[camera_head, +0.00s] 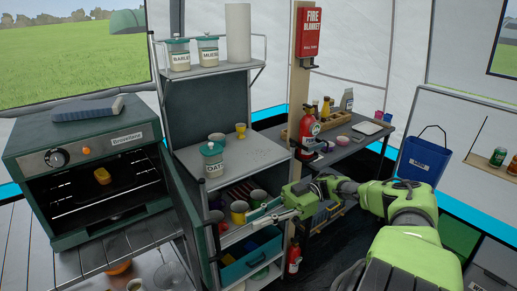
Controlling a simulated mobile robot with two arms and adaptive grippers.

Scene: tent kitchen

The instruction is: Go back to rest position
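My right arm, green with grey joints, comes in from the bottom right. It reaches left past the wooden post to the shelf rack (235,151). My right gripper (256,222) is at the rack's front edge, close to several cups on a lower shelf. Its fingers are small and pale here, and I cannot tell whether they are open or shut. I see nothing clearly held in it. My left gripper is not in view.
A toaster oven (86,146) with a yellow-orange item (102,176) inside stands at left. A red extinguisher (308,132) hangs on the wooden post (299,85) near my arm.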

